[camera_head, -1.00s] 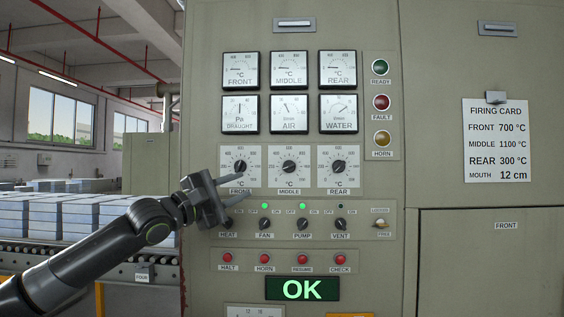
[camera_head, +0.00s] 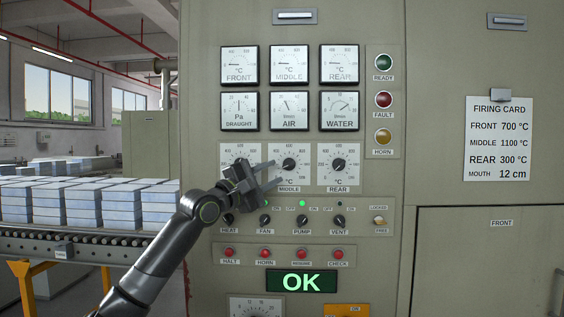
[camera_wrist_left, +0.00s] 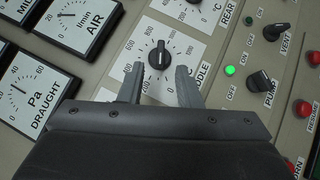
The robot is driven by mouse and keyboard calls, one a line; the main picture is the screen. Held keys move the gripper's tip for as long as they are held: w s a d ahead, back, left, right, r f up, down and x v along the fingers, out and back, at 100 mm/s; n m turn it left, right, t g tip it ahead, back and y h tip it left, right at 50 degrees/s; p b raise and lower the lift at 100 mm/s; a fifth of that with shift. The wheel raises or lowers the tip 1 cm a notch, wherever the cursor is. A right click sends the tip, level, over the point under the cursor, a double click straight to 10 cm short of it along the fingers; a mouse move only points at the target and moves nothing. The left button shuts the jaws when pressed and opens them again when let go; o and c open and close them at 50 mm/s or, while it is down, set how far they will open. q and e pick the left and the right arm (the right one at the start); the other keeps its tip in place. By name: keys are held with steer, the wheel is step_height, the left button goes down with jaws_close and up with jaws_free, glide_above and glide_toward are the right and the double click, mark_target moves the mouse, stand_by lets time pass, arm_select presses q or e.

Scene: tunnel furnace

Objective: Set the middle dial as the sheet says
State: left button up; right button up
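The middle dial (camera_head: 289,164) is a black knob on a white scale plate marked MIDDLE, between the front dial and the rear dial (camera_head: 338,165). My left gripper (camera_head: 272,173) is open, its two fingers pointing at the middle dial. In the left wrist view the middle dial (camera_wrist_left: 159,56) shows beyond and between the open fingertips (camera_wrist_left: 158,80), apart from them. The firing card (camera_head: 498,138) on the right reads FRONT 700, MIDDLE 1100, REAR 300 °C and MOUTH 12 cm. My gripper partly covers the front dial. My right gripper is out of view.
Gauges fill the panel above the dials. Below are the switches, such as the pump switch (camera_head: 302,222), red buttons and a green OK display (camera_head: 301,282). Lamps (camera_head: 383,100) stand at the right. Bricks on a roller conveyor (camera_head: 75,243) are at the left.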

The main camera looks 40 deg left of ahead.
mark_target(286, 167)
arm_select(q)
steer(key=shift+p+x, duration=0.7)
steer(key=shift+x, duration=1.55)
steer(key=shift+d, duration=0.1)
steer(key=shift+c, duration=0.4)
jaws_close()
